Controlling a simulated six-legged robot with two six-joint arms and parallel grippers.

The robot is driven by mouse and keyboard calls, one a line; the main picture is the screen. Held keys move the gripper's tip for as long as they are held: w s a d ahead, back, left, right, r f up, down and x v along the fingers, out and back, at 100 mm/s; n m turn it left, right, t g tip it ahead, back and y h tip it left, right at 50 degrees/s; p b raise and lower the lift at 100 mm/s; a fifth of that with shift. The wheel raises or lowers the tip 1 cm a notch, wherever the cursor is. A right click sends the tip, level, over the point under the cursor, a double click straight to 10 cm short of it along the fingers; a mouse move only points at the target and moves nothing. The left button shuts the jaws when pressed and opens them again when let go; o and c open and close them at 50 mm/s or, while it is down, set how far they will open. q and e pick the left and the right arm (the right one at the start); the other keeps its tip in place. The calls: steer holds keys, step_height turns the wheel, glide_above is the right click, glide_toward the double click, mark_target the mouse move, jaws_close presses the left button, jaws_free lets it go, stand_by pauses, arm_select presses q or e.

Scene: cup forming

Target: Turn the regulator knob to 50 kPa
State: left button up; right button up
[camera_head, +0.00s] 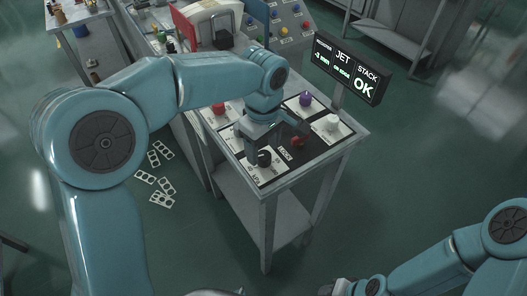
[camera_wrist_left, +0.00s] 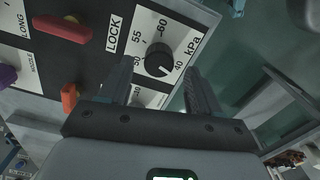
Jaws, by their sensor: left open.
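The regulator knob (camera_wrist_left: 158,63) is a round black knob on a white kPa scale plate (camera_wrist_left: 172,39). In the left wrist view, 55, 60 and 40 are readable around it; another number on its left is partly covered by a finger. A small pale mark on the knob seems to face lower right, towards 40. In the head view the knob (camera_head: 264,157) is at the panel's near corner. My left gripper (camera_head: 262,144) is above it, open. In the left wrist view its fingers (camera_wrist_left: 158,70) appear either side of the knob; contact cannot be told. My right gripper (camera_head: 338,287) is at the bottom edge, cut off.
A red LOCK lever (camera_wrist_left: 62,29), an orange lever (camera_wrist_left: 70,98) and a purple knob (camera_wrist_left: 7,75) share the panel. A white knob (camera_head: 331,123) is on its right side. A display reading JET STACK OK (camera_head: 347,70) stands behind. Flat cut sheets lie on the floor.

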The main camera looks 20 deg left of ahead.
arm_select(q)
step_height(320, 180, down, 2)
steer(key=shift+f, duration=0.1)
steer(key=shift+w+f, duration=0.1)
steer(key=shift+f, duration=0.2)
steer(key=c, duration=1)
steer(key=shift+c, duration=0.2)
